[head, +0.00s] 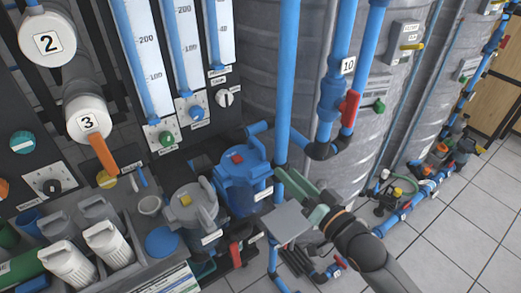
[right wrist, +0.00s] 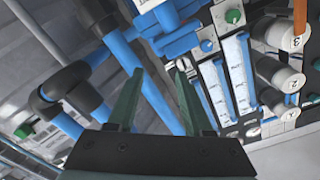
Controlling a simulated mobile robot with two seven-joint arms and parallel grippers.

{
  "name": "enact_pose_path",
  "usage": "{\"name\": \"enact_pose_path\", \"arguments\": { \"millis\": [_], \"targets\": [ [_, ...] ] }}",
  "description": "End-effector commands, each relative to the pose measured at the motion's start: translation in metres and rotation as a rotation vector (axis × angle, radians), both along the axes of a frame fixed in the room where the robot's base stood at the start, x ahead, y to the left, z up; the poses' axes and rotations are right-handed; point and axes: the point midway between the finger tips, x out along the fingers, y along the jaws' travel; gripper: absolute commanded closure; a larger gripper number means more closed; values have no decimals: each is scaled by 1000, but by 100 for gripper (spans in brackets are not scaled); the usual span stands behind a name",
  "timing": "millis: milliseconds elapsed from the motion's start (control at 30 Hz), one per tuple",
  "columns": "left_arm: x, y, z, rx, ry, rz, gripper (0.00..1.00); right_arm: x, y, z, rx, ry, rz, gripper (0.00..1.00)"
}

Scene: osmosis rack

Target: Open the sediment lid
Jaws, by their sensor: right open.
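Two lidded filter housings stand side by side in the head view. My right gripper (head: 287,174) is just right of the blue lid, apart from the grey one. It is open, with both green fingers showing in the right wrist view (right wrist: 158,74). A blue pipe shows behind the fingers there, and nothing is held. My left gripper is not in view.
Vertical blue pipes (head: 286,80) and a red-handled valve (head: 348,108) rise close behind my right gripper. A grey tray (head: 130,275) with white cartridges (head: 107,243) lies at lower left. Flow meters (head: 185,45) stand behind.

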Motion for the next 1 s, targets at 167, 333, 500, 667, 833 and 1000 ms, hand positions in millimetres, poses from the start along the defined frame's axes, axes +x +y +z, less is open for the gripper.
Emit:
{"name": "enact_pose_path", "arguments": {
  "millis": [167,333,500,667,833,1000],
  "targets": [
    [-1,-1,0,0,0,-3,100,16,10,2,5,-3,0,49],
    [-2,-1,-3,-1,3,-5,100,43,28,2,3,-3,1,49],
    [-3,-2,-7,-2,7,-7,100,72,46,1,1,-2,1,49],
    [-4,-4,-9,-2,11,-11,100,91,59,1,2,-1,0,49],
    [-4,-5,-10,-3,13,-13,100,102,65,1,0,-1,-1,49],
    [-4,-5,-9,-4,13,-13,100,105,67,0,0,0,-1,49]
  ]
}}
